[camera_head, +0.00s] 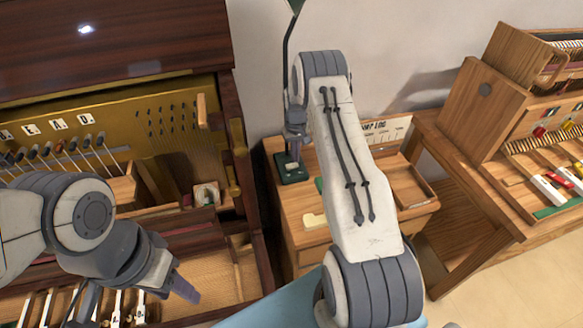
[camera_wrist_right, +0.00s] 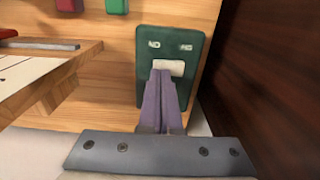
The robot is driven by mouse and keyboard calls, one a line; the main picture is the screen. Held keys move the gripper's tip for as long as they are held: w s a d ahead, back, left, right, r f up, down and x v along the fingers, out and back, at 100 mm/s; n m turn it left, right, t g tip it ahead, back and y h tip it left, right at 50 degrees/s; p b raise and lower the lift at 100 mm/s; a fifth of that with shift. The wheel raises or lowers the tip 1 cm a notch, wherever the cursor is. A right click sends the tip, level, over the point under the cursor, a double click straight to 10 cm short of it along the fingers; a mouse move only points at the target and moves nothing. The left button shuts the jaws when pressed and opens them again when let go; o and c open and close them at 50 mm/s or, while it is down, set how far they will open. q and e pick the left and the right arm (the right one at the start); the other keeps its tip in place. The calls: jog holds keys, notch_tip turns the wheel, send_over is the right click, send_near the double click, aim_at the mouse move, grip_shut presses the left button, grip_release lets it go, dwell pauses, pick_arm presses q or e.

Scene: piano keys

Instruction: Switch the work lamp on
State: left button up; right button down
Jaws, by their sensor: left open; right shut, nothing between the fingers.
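A dark green switch plate (camera_head: 291,179) lies on the wooden bench top. In the right wrist view the green plate (camera_wrist_right: 150,90) carries a pale rocker switch (camera_wrist_right: 169,67) and two small pale markings. My right gripper (camera_wrist_right: 163,76) is shut and empty, its purple fingertips at the near edge of the rocker, partly covering it; I cannot tell if they touch. It also shows in the head view (camera_head: 293,158). My left gripper (camera_head: 182,287) is open and empty, over the piano.
An opened piano (camera_head: 220,160) with dark wooden sides stands at the left. The small wooden bench (camera_head: 290,215) holds a tray (camera_head: 408,188) and a pale block (camera_head: 314,220). Another wooden stand with colored keys (camera_head: 550,190) is at the right.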

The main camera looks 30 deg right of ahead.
jog(key=shift+f+b, duration=0.6)
jog(key=shift+f, duration=0.25)
jog(key=shift+r, duration=0.1)
dwell(0.3)
jog(key=shift+r+p, duration=2.05)
jog(key=shift+r, duration=1.4)
jog(key=shift+a+f, duration=0.1)
